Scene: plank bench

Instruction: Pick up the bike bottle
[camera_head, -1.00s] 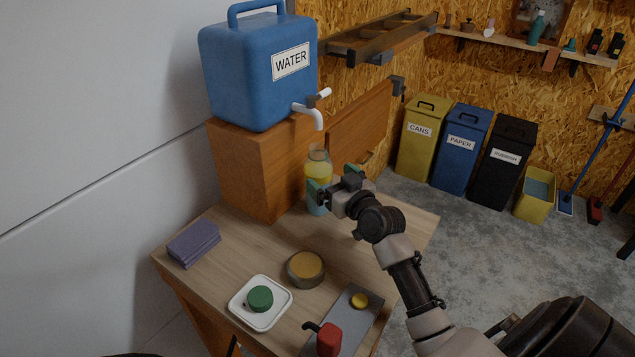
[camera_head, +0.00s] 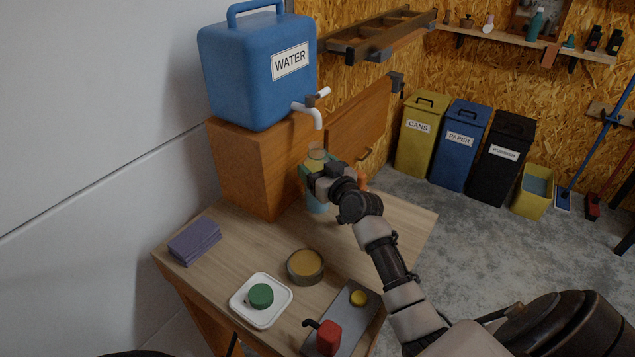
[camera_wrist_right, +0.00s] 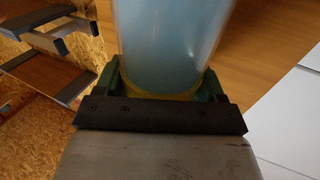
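The bike bottle (camera_head: 317,204) stands upright on the bench below the tap of the water container. It is see-through, with a yellow band and a pale blue lower part. My right gripper (camera_head: 312,180) is at its middle and hides part of it. In the right wrist view the pale blue bottle (camera_wrist_right: 170,40) lies between the two green-padded fingers (camera_wrist_right: 163,85), one on each side. Whether the pads press on it is too dark to tell. My left gripper is not in view.
The blue water container (camera_head: 255,70) stands on a wooden box (camera_head: 245,175) behind the bottle. A purple block (camera_head: 194,242), a round yellow-topped tin (camera_head: 305,266), a white dish (camera_head: 245,312) with a green item and a grey plate (camera_head: 345,308) with a red-handled part share the bench.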

